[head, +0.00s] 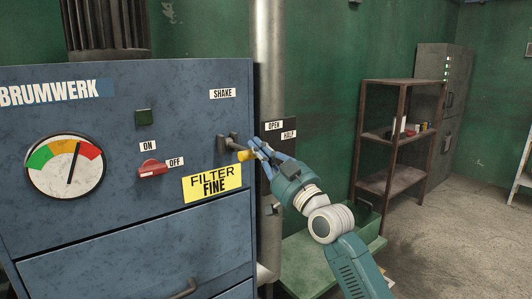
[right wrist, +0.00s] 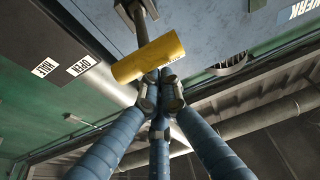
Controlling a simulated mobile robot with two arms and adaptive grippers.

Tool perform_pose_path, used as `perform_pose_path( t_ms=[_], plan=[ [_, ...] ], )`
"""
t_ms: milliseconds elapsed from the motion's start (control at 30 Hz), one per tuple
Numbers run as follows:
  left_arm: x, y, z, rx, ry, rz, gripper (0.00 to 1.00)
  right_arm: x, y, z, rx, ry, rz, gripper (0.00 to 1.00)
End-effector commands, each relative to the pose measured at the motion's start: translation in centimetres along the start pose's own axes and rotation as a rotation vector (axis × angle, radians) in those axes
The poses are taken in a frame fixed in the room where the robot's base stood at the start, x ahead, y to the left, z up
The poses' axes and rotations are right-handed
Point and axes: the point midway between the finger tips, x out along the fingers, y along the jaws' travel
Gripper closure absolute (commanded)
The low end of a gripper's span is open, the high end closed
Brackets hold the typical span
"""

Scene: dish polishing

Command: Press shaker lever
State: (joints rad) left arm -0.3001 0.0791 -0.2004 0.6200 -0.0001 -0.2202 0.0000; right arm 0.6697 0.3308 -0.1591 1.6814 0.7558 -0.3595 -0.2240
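The shaker lever is a grey arm (head: 228,142) with a yellow handle (head: 245,155), on the blue machine's front under the SHAKE label (head: 222,93). In the right wrist view the yellow handle (right wrist: 150,57) lies across the view just beyond my fingertips. My right gripper (head: 257,149) comes in from the right at the handle. Its three blue fingers are drawn together, tips meeting (right wrist: 160,88) at the handle's edge, with nothing visible between them. The tips overlap the handle's lower edge; whether they touch it I cannot tell. My left gripper is not in view.
The blue machine (head: 110,222) fills the left, with a gauge (head: 65,166), a red ON/OFF switch (head: 152,168) and a FILTER FINE label (head: 212,183). A vertical pipe (head: 270,60) and an OPEN/HALF plate (head: 286,132) stand beside it. A rusty shelf (head: 390,184) is farther right, with open floor.

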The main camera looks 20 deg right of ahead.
Motion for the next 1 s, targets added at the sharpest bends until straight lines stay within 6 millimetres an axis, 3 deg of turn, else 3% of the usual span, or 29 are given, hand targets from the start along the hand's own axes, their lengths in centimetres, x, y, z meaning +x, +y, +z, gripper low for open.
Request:
perform_pose_path(
  t_ms=[100, 400, 1000],
  plan=[
    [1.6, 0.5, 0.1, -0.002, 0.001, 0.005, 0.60, -0.6, -0.5, 1.9, -0.001, -0.005, 0.000, 1.00],
    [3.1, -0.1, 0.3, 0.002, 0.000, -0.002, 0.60, -1.6, -0.5, 4.5, 0.000, -0.009, -0.001, 1.00],
    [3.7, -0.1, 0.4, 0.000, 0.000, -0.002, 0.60, -1.9, -0.6, 6.3, 0.003, -0.023, -0.001, 1.00]
  ],
)
